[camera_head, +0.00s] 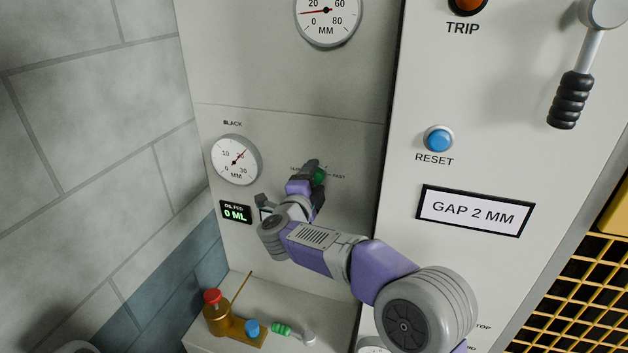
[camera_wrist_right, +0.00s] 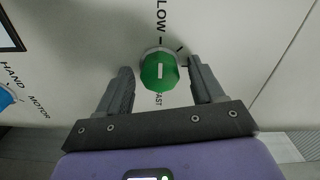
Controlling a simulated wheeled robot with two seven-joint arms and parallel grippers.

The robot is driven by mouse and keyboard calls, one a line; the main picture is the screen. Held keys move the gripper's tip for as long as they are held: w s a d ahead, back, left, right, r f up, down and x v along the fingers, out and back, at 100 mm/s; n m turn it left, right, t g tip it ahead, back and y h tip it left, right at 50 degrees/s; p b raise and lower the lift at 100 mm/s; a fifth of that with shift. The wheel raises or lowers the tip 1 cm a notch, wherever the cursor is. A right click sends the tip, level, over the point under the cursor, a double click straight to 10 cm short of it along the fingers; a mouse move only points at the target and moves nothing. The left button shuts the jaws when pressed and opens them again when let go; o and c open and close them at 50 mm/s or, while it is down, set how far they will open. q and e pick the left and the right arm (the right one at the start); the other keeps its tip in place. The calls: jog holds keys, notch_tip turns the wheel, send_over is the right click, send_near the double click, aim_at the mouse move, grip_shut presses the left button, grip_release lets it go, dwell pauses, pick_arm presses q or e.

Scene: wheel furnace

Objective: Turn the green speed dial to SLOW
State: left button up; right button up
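The green speed dial (camera_wrist_right: 159,71) is on the pale panel between the lettering SLOW, partly cut off at the top, and FAST, partly hidden below, in the right wrist view. A short white mark on its face runs up and down in that picture. The dial also shows small in the head view (camera_head: 320,177), partly hidden by my gripper. My right gripper (camera_wrist_right: 160,75) is open, with one finger on each side of the dial and a gap on both sides. My left gripper is not in view.
A gauge marked BLACK (camera_head: 236,160) and an oil display reading 0 ML (camera_head: 236,213) are left of the dial. A blue RESET button (camera_head: 438,139) and a black-handled lever (camera_head: 570,100) are at the right. A brass oiler (camera_head: 222,318) stands on the ledge below.

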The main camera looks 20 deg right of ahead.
jog(key=b+v, duration=0.1)
jog(key=v, duration=0.6)
jog(key=shift+s+a+b, duration=0.15)
jog(key=shift+s+b, duration=0.1)
jog(key=shift+b, duration=0.15)
